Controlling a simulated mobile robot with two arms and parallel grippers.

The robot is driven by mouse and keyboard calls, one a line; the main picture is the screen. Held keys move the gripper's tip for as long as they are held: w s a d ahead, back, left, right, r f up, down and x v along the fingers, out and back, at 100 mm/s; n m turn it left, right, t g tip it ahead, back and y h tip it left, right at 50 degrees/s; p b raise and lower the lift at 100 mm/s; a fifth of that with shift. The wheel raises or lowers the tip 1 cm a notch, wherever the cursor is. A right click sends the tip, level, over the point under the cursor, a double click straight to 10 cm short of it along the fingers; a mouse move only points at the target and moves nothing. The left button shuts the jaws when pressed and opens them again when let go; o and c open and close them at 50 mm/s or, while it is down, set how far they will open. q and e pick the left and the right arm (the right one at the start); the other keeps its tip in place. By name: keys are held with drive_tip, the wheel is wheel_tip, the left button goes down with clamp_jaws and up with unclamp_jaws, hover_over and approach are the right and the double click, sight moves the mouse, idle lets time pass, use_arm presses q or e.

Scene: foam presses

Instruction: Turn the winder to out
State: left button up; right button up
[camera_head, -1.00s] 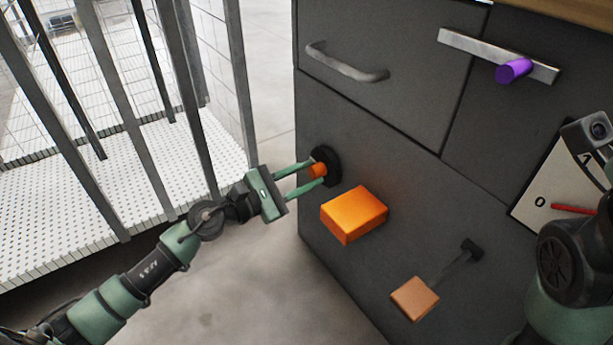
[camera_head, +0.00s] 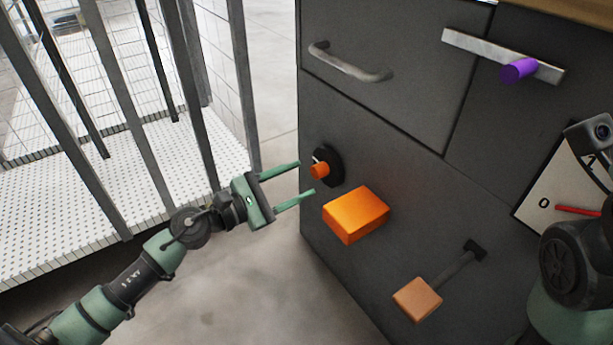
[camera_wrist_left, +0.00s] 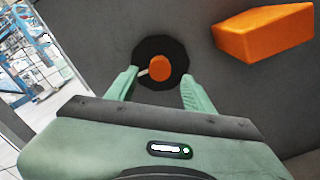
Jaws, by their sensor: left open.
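A short orange knob (camera_head: 319,171) sits on a black round base (camera_head: 333,166) on the dark cabinet front; I take it to be the winder. In the left wrist view the knob (camera_wrist_left: 160,67) is near the top middle, with a small pale mark at its left side on the black disc (camera_wrist_left: 172,53). My left gripper (camera_head: 305,178) is open and empty, its fingertips just short of the knob. In the left wrist view the fingers stand either side of the knob, apart from it. No labels on the winder can be read. My right gripper is out of view.
An orange block (camera_head: 356,214) juts out close to the right of the knob. A tan-ended lever (camera_head: 418,299) is lower, a bar handle (camera_head: 349,62) and a purple grip (camera_head: 518,70) higher. A 0–1 dial plate (camera_head: 560,185) is beside my right arm. Metal bars (camera_head: 240,90) stand left.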

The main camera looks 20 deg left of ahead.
use_arm(q)
drive_tip(key=shift+v, duration=2.15)
